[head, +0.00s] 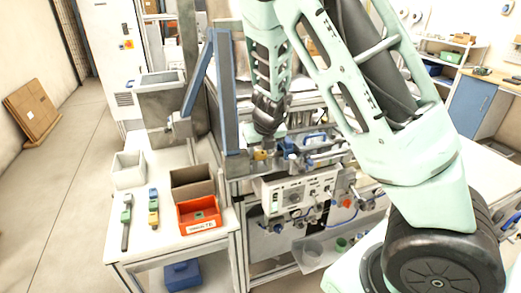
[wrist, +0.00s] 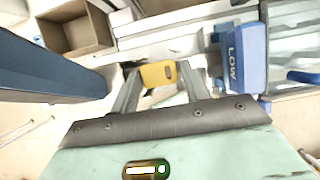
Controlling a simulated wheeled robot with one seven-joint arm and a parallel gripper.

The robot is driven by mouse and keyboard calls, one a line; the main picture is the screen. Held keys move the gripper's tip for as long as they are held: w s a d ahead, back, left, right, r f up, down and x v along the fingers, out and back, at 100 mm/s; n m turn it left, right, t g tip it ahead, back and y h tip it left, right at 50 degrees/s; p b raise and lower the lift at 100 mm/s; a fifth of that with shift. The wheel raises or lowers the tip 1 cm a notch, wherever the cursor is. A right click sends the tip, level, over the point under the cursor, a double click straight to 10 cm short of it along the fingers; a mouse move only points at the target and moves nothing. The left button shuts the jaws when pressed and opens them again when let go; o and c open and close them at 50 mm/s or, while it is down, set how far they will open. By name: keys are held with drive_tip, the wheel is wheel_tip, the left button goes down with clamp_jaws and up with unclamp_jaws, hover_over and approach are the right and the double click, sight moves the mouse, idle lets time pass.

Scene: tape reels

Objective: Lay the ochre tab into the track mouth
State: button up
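The ochre tab (wrist: 158,73) is a small yellow block with a dark slot, seen between my gripper's fingertips in the wrist view. My gripper (wrist: 160,77) has a finger against each side of it and appears shut on it. In the head view the tab (head: 260,154) shows small beneath my gripper, above the machine bench. A pale metal track or rail (wrist: 190,28) runs behind the tab in the wrist view. I cannot make out the track mouth for certain, nor whether the tab touches anything below.
A blue block marked LOW (wrist: 243,60) stands close right of the fingers. A dark blue post (wrist: 50,68) is close on the left; it rises beside my arm in the head view. A red tray (head: 198,215), brown box (head: 192,184) and white bin (head: 128,170) stand on the left table.

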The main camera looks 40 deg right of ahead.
drive_tip(key=shift+r, duration=0.35)
drive_tip(key=p+v, duration=0.6)
drive_tip(key=v, duration=0.6)
drive_tip(key=s+a+n+g+y, duration=0.2)
drive_tip(key=s+a+n, duration=0.3)
drive_tip(key=a+n, duration=0.45)
drive_tip(key=s+a+n+g+y, duration=0.1)
drive_tip(key=s+a+n+y, duration=0.1)
drive_tip(key=s+a+n, duration=0.6)
drive_tip(key=s+a+r+n, duration=0.1)
drive_tip(key=s+n, duration=0.3)
drive_tip(key=n, duration=0.5)
drive_tip(key=s+a+r+n+h, duration=0.1)
drive_tip(key=s+a+n, duration=0.3)
drive_tip(key=n, duration=0.6)
drive_tip(key=s+a+r+n+g+h, duration=0.1)
drive_tip(key=s+n, duration=0.4)
drive_tip(key=n, duration=0.5)
drive_tip(key=shift+s+a+r, duration=0.15)
drive_tip(key=shift+a+r, duration=0.15)
drive_tip(key=shift+a, duration=0.6)
drive_tip(key=shift+n, duration=0.25)
